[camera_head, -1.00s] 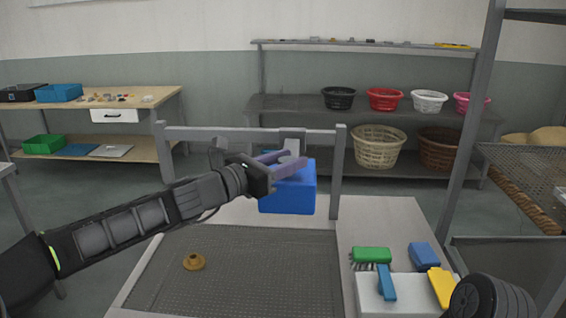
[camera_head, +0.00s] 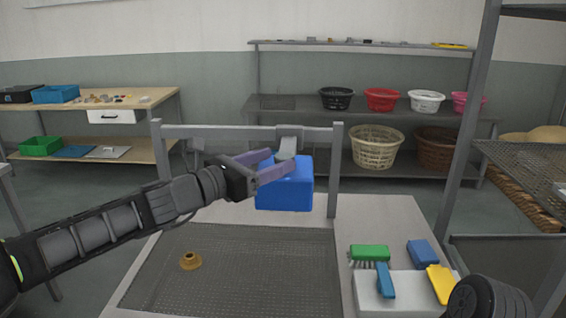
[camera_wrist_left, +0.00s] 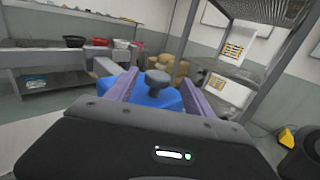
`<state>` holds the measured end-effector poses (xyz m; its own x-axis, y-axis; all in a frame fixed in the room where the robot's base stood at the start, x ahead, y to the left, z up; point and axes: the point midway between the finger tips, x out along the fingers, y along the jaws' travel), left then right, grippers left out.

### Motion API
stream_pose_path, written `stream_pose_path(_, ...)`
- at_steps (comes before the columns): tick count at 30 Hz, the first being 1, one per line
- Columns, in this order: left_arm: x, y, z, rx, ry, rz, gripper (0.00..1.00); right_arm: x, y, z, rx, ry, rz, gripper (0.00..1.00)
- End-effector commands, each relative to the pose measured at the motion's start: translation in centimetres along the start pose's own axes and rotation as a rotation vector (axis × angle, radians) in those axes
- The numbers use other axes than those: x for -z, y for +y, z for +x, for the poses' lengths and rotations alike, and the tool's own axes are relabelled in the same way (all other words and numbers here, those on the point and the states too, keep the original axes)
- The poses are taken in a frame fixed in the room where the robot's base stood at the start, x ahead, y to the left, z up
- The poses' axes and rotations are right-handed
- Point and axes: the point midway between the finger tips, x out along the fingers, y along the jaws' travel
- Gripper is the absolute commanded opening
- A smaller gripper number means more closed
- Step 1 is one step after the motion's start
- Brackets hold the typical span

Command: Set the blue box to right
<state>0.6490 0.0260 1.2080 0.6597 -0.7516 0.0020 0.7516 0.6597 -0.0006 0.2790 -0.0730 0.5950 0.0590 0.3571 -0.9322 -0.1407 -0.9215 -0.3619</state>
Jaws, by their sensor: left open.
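The blue box (camera_head: 286,192) hangs at the right part of the grey rail above the far side of the table, below a grey bracket. It also shows in the left wrist view (camera_wrist_left: 150,93), with a grey knob (camera_wrist_left: 158,78) in front of it. My left gripper (camera_head: 282,164) is open, its purple fingers reaching toward the upper part of the box. In the wrist view the fingers stand on either side of the knob and overlap the box; contact cannot be told. My right gripper is not in view.
A metal rack (camera_head: 468,150) stands on the right.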

Motion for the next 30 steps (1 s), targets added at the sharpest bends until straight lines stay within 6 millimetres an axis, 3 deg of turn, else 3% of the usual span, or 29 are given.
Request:
stream_pose_path(7,0.2,0.0,-3.2,-0.002,0.002,0.002,0.61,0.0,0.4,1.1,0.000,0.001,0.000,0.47)
stream_pose_path(20,0.0,-0.1,-3.6,0.002,0.001,0.000,0.61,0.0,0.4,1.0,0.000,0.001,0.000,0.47)
stream_pose_path(30,-4.8,-0.1,-3.5,0.002,0.001,0.000,0.61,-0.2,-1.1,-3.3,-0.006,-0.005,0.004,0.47)
